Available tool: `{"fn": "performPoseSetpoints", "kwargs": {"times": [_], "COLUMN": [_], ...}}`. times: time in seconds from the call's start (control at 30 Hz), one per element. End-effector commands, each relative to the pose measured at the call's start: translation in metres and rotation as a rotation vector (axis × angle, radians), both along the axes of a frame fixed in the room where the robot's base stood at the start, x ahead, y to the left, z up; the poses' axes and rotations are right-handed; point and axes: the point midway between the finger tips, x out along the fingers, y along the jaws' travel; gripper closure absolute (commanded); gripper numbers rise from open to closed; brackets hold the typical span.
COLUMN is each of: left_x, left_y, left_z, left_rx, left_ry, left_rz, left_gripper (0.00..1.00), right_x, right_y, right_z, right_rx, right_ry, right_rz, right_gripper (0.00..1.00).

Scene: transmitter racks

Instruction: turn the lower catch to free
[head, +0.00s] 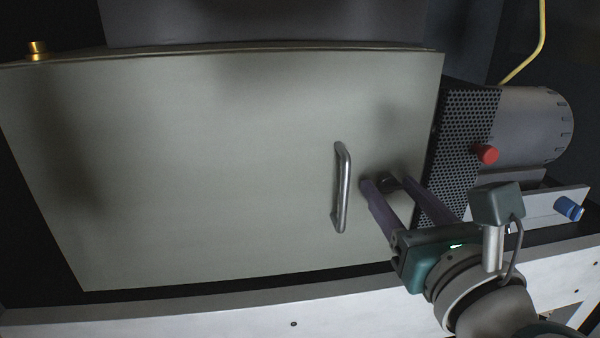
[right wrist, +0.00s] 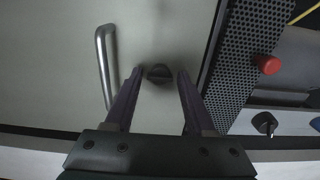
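The catch (right wrist: 159,73) is a small dark knob on the pale grey-green door (head: 200,170), right of the door's handle. It is the only catch I can make out on this door. My right gripper (right wrist: 160,73) is open, with one finger on each side of the catch and a gap showing on both sides. In the head view the catch (head: 388,183) is partly hidden by the fingers of my right gripper (head: 386,183). I cannot tell how far its fingertips are from the door. My left gripper is not in view.
A metal bar handle (head: 342,187) stands out just left of the right gripper. To the right are a perforated dark panel (head: 462,140), a red knob (head: 487,154), a grey cylinder (head: 535,125) and a blue knob (head: 569,208). A white rail (head: 200,318) runs below the door.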

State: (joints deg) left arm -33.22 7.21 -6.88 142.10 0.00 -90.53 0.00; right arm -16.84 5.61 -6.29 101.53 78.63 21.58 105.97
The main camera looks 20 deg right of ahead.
Motion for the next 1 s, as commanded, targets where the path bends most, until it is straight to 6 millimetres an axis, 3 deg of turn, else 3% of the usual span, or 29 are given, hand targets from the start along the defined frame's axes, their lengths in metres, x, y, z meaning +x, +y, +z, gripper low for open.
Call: {"fn": "performPoseSetpoints", "kwargs": {"times": [0.07, 0.47, 1.0], "left_x": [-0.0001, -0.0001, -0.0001], "left_y": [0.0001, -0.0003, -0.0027], "left_z": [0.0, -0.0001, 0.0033], "left_rx": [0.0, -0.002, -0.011], "left_ry": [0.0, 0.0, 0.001], "left_rz": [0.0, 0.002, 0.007], "left_gripper": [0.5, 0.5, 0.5], "right_x": [-0.0001, -0.0002, -0.0001], "right_y": [0.0, 0.0, 0.0], "right_z": [0.0, 0.0001, 0.0008], "right_rx": [0.0, 0.0, -0.081], "right_ry": [0.0, 0.0, 0.019], "right_rz": [0.0, 0.0, 0.0], "right_gripper": [0.55, 1.0, 1.0]}}
